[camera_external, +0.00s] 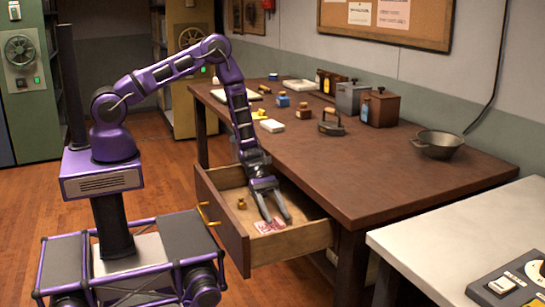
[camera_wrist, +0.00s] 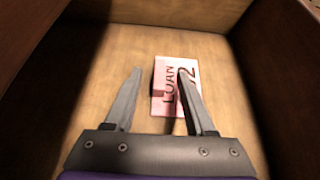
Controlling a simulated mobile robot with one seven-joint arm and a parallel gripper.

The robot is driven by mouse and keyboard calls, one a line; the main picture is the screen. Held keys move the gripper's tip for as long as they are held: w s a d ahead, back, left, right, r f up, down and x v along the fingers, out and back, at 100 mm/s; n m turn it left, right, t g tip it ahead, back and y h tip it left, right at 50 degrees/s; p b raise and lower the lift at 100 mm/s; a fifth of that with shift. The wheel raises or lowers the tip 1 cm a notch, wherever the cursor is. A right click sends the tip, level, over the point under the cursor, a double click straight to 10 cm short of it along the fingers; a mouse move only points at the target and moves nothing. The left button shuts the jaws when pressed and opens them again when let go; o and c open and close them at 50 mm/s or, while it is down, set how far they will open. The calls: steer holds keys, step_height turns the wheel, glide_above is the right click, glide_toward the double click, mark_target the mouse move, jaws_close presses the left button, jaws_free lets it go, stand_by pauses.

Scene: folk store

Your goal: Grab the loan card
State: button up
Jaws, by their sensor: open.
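The loan card (camera_wrist: 167,77) is pink and white with the letters "LOAN" and a number on it. It lies flat on the floor of the open wooden drawer (camera_external: 292,244). In the external view the card (camera_external: 268,226) lies below my fingertips. My gripper (camera_external: 276,221) reaches down into the drawer with its fingers apart. In the wrist view my gripper (camera_wrist: 160,72) has its right finger over the card, covering part of it. The left finger is left of the card, over bare wood. Nothing is between the fingers that I can see being held.
A small brass object (camera_external: 241,203) stands in the drawer, left of the card. The drawer walls surround my fingers, and the brown table (camera_external: 400,180) overhangs its back. A flat iron (camera_external: 331,123) and a dark bowl (camera_external: 438,144) stand on the table.

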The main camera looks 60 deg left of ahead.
steer(key=shift+d+f, duration=0.3)
steer(key=shift+d, duration=0.3)
steer(key=shift+c, duration=0.3)
jaws_close()
